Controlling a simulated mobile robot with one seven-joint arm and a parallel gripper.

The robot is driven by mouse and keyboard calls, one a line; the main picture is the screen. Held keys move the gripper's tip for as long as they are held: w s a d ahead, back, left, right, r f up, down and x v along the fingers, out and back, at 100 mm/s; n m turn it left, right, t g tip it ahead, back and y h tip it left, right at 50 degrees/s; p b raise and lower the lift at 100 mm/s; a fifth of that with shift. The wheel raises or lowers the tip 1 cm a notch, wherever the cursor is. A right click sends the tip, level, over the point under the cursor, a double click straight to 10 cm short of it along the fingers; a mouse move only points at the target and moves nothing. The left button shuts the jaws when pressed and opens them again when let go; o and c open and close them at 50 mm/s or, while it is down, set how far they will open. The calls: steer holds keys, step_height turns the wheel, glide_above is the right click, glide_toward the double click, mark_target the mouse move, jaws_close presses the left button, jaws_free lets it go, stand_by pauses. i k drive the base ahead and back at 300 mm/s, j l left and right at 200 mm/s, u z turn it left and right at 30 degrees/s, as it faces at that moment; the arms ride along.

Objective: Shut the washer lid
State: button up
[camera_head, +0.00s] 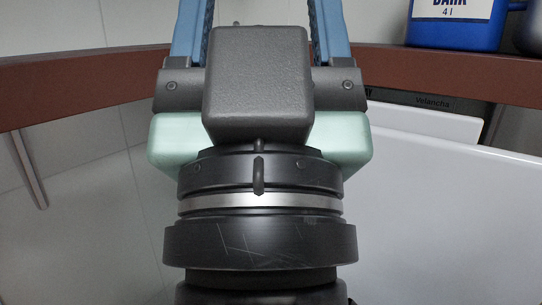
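A large smooth white panel (450,225) fills the lower right. Behind its upper edge is a second white panel (425,120), next to a dark strip (432,101) lettered "Velancha". These look like parts of the washer; I cannot tell for certain which panel is the lid or how far it stands open. My gripper (262,14) is in the middle, seen from behind, with its two blue fingers pointing up and wide apart. The fingertips are cut off by the top edge. My gripper and wrist hide the middle; I see no contact with the white panels.
A reddish-brown shelf or rail (430,75) runs across both sides behind my gripper. A blue jug (457,27) labelled "DARK 4 l" stands on it at the upper right, beside a grey object (529,32). Pale wall panels and a slanted grey bar (30,170) are at left.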

mark_target(440, 216)
steer(key=k+l, duration=0.2)
steer(key=l, duration=0.15)
steer(key=k+l, duration=0.15)
steer(key=l, duration=0.15)
steer(key=k+l, duration=0.2)
steer(key=l, duration=0.15)
steer(key=k+l, duration=0.2)
steer(key=l, duration=0.15)
steer(key=i+j, duration=0.25)
steer(key=i, duration=0.2)
steer(key=l+z, duration=0.05)
